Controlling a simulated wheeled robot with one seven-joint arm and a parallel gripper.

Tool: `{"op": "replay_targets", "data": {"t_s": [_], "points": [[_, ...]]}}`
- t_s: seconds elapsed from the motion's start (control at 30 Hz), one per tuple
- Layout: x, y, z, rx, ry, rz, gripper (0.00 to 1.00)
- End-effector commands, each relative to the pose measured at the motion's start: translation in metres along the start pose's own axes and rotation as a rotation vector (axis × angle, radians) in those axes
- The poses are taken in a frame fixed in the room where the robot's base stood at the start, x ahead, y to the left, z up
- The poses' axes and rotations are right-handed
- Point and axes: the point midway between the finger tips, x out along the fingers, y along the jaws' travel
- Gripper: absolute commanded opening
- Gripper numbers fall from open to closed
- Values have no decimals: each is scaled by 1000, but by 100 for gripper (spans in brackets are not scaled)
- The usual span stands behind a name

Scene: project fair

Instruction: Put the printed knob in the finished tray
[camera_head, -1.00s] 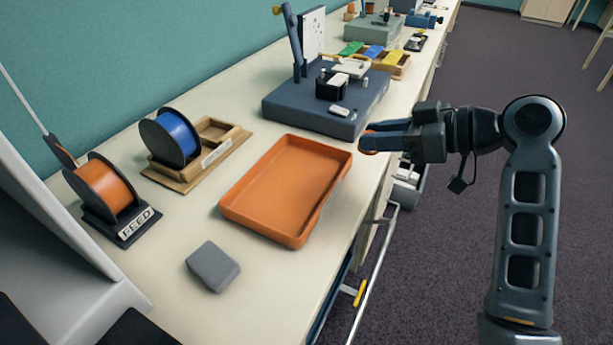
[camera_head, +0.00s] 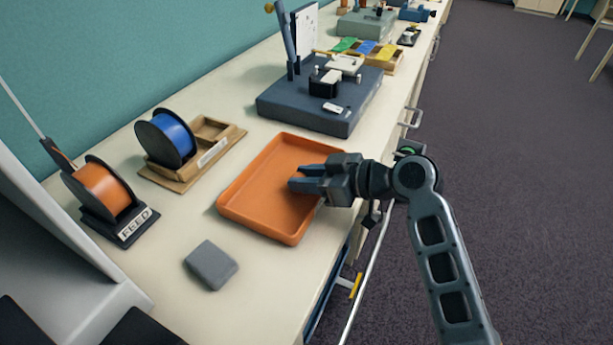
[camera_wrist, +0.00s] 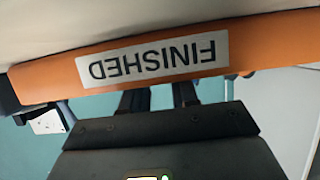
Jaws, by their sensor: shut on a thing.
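The finished tray (camera_head: 240,212) is a shallow orange tray on the worktop. Its wall with the FINISHED label fills the upper part of the wrist view (camera_wrist: 40,82), upside down. My gripper (camera_head: 294,182) reaches in from the right, with its dark fingers over the right part of the tray. In the wrist view the fingers (camera_wrist: 158,97) pass behind the tray wall, so their tips are hidden. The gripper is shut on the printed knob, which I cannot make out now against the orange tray. I cannot tell whether the knob touches the tray floor.
A grey block (camera_head: 211,265) lies in front of the tray. A blue spool (camera_head: 174,137) in a wooden holder and an orange spool (camera_head: 101,190) on a FEED stand are at left. A dark blue machine base (camera_head: 310,107) stands behind the tray.

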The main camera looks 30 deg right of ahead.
Motion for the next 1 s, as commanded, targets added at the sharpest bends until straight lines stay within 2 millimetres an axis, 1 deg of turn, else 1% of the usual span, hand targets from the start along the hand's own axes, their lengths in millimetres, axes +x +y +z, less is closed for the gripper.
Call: {"op": "replay_targets", "data": {"t_s": [0.07, 0.3, 0.43, 0.47, 0.7, 1.0], "points": [[2, 0, 4, 0, 1, 1, 1], [2, 0, 4, -1, 1, 1, 1], [3, 0, 8, -1, 1, 0, 1], [3, 0, 7, -1, 1, 0, 31], [3, 0, 6, -1, 1, 0, 54], [2, 0, 4, -1, 1, 0, 55]]}}
